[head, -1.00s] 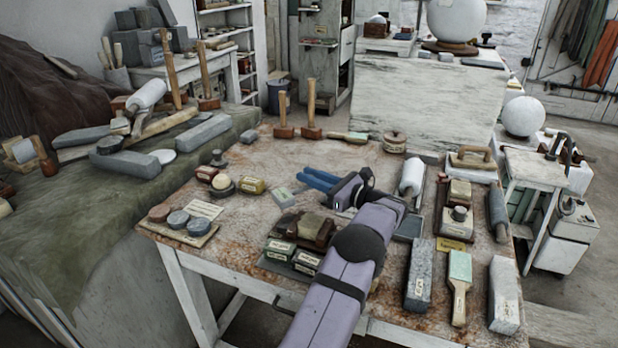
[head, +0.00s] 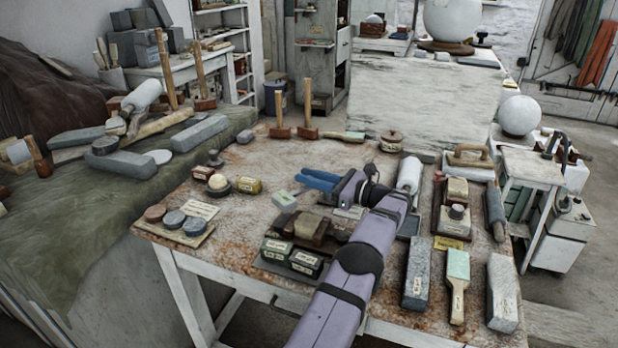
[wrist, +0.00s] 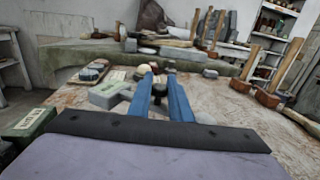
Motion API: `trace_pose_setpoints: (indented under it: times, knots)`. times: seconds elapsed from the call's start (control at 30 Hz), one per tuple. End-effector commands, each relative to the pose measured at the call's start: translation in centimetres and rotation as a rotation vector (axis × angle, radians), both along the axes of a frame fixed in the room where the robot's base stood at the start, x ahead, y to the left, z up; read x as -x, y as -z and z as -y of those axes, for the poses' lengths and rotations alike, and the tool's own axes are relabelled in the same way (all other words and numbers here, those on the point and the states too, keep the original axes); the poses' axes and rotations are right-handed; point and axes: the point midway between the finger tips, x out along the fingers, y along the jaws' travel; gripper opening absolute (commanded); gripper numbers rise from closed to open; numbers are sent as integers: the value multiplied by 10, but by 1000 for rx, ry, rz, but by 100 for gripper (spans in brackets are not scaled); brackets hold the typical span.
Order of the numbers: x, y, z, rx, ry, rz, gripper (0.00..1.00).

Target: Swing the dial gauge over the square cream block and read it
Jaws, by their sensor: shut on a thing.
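My gripper (head: 305,178) has blue fingers and reaches left, low over the middle of the table. In the wrist view its fingers (wrist: 165,88) are close together on a small dark thing (wrist: 158,90), mostly hidden between them. I cannot tell whether this is part of the dial gauge; no dial face is readable. A pale grey block (head: 285,201) with a greenish label lies just left of the fingertips; it also shows in the wrist view (wrist: 108,95). A cream block (head: 457,187) sits in a wooden tray at the right. I cannot tell whether it is the square cream one.
A pale ball on a dark dish (head: 219,183) and a yellow box (head: 248,185) lie left of the fingers. Dark labelled boxes (head: 305,264) stand in front of them. Two mallets (head: 309,131) stand behind. The table's left middle has some bare room.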

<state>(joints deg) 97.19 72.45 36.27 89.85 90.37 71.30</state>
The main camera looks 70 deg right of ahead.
Motion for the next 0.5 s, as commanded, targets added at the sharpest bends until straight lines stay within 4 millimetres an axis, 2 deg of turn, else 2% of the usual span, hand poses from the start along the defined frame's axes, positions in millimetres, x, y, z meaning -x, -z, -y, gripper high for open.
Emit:
trace_pose_setpoints:
  times: [0.1,0.13,0.2,0.5]
  knots:
    - [0,-1,0,1,0,1,0]
    - [0,-1,0,1,0,1,20]
    - [0,-1,0,1,0,1,36]
    - [0,0,0,1,1,1,36]
